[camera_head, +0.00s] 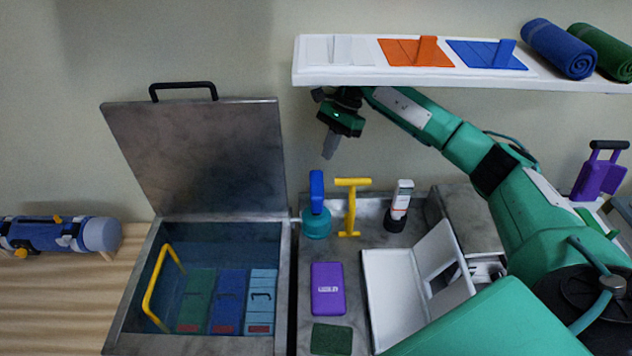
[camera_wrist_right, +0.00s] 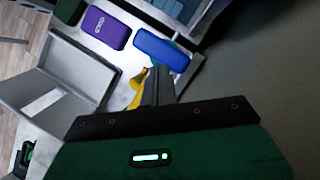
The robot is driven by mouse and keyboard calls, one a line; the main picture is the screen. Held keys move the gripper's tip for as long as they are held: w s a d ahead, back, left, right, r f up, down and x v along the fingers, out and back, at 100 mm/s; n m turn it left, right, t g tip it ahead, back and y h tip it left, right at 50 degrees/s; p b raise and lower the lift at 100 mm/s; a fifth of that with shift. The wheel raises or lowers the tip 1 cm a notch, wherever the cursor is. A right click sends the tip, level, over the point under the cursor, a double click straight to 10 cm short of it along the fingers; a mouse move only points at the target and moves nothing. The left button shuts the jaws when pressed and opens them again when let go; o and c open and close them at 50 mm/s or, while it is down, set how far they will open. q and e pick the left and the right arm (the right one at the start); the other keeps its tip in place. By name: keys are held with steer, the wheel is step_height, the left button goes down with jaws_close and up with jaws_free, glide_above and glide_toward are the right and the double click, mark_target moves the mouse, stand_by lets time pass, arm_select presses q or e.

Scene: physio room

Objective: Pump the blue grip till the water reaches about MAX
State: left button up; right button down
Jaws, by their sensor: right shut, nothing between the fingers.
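The blue grip (camera_head: 317,186) stands upright on a round teal pump body (camera_head: 316,224) beside the open tank. In the right wrist view the blue grip (camera_wrist_right: 160,48) lies just beyond my fingertips, apart from them. My right gripper (camera_head: 328,154) is shut and empty, pointing down above and slightly right of the grip; its closed fingers also show in the right wrist view (camera_wrist_right: 158,84). The metal tank (camera_head: 124,327) has its lid (camera_head: 197,155) raised. Bluish water seems to cover the packs inside, but I cannot make out its level or a MAX mark. My left gripper is out of view.
A yellow T-handle (camera_head: 351,207) stands close right of the pump, then a white bottle (camera_head: 399,207). A purple case (camera_head: 328,288), a green pad (camera_head: 331,339) and an open white box (camera_head: 390,294) lie in front. A white shelf (camera_head: 310,75) hangs above my right gripper.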

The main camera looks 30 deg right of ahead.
mark_target(316, 183)
steer(key=x, duration=0.5)
steer(key=shift+x, duration=0.9)
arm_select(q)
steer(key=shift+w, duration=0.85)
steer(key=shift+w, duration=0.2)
arm_select(e)
steer(key=shift+f, duration=0.1)
